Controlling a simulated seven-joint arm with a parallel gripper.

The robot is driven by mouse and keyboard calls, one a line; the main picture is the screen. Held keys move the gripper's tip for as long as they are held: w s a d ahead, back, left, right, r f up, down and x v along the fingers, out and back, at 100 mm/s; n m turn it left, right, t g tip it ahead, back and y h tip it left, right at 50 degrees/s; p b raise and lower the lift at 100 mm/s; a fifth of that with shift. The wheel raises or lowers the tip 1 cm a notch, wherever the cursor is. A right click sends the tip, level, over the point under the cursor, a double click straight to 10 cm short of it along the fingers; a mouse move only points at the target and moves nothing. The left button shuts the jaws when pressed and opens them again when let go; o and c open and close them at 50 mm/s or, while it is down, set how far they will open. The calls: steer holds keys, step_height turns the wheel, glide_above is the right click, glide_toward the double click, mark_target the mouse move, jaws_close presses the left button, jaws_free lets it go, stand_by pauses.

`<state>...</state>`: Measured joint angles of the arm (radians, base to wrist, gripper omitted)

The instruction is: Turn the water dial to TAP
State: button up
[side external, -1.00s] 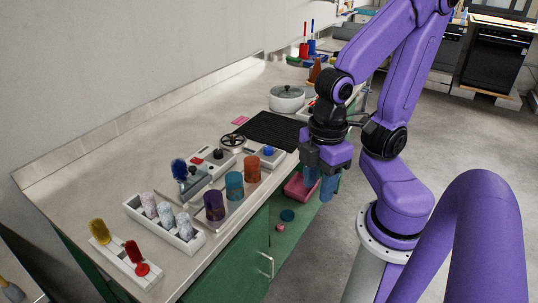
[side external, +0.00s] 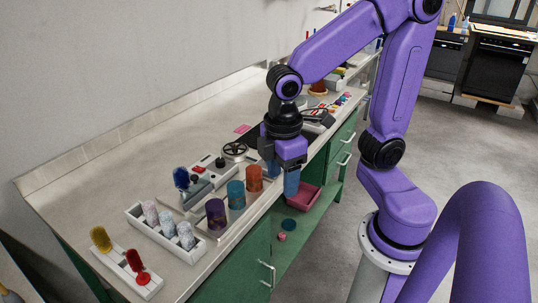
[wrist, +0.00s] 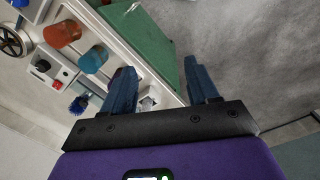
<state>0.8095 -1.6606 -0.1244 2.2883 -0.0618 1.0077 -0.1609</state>
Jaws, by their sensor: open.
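No TAP lettering is legible, so I cannot tell for sure which control is the water dial. A small white box (side external: 211,162) with a red spot and a black knob (side external: 220,162) sits on the counter; it also shows in the wrist view (wrist: 52,66). A blue knob (wrist: 20,3) shows at the top left edge of the wrist view; in the side view my arm hides it. My gripper (side external: 281,175) is open and empty, fingers down, at the counter's front edge right of the orange cup. In the wrist view, my gripper (wrist: 157,70) has nothing between its fingers.
Purple (side external: 215,213), teal (side external: 236,194) and orange (side external: 254,178) cups stand along the front edge. A black handwheel (side external: 235,150) is behind them. A blue brush (side external: 181,178) and a white rack (side external: 165,232) stand left. A pink bin (side external: 304,197) is below.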

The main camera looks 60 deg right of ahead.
steer(key=w+d+m+g+h, duration=0.1)
steer(key=w+d, duration=0.2)
steer(key=w, duration=0.5)
steer(key=w+d+h, duration=0.1)
steer(key=w+d, duration=0.3)
steer(key=w, duration=0.5)
steer(key=w+d+f+m+g, duration=0.1)
steer(key=w+d, duration=0.3)
steer(key=d, duration=0.4)
steer(key=w+d+f+m+g, duration=0.1)
steer(key=w+d, duration=0.3)
steer(key=d, duration=0.3)
steer(key=shift+h, duration=0.3)
steer(key=x, duration=1.1)
steer(key=s+x, duration=0.1)
steer(key=x, duration=0.5)
steer(key=shift+d+r, duration=0.15)
steer(key=c, duration=1)
